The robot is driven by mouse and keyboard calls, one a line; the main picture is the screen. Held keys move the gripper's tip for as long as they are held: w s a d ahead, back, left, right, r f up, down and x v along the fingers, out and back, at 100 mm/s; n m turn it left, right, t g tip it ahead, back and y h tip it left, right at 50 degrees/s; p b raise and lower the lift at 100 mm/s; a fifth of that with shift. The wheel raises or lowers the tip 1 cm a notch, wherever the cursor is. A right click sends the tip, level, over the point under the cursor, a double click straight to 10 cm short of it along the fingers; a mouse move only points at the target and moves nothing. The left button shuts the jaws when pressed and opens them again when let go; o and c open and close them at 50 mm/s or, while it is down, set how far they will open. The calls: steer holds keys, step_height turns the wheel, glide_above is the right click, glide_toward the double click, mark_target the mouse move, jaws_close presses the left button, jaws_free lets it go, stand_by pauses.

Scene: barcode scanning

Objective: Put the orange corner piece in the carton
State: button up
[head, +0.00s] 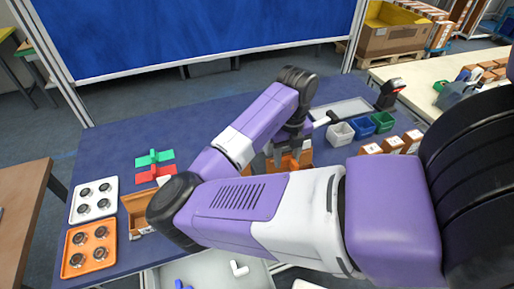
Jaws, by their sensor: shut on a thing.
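My gripper (292,142) is at the middle of the blue-topped table, pointing down, and partly hidden by my own arm. It is shut on the orange corner piece (289,161), which shows only as a small orange patch below the fingers. Brown carton-like sides show around that patch, so I cannot tell whether the piece is inside, above or beside them. A brown open box (138,212) stands at the left of the table, its right part hidden behind my arm.
Green (154,158) and red (155,172) pieces lie at left. White (95,200) and orange (89,248) trays hold round parts. White (340,133), blue (360,124) and green (383,121) bins, a scanner (390,93) and small brown boxes (393,145) stand at right.

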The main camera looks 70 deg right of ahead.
mark_target(284, 158)
steer(key=shift+w+f, duration=0.1)
steer(key=shift+w, duration=0.35)
steer(key=shift+f+b, duration=3.55)
steer(key=shift+f, duration=0.85)
steer(key=o, duration=1)
steer(key=shift+r, duration=0.15)
steer(key=shift+r+p, duration=2.3)
steer(key=shift+r, duration=0.6)
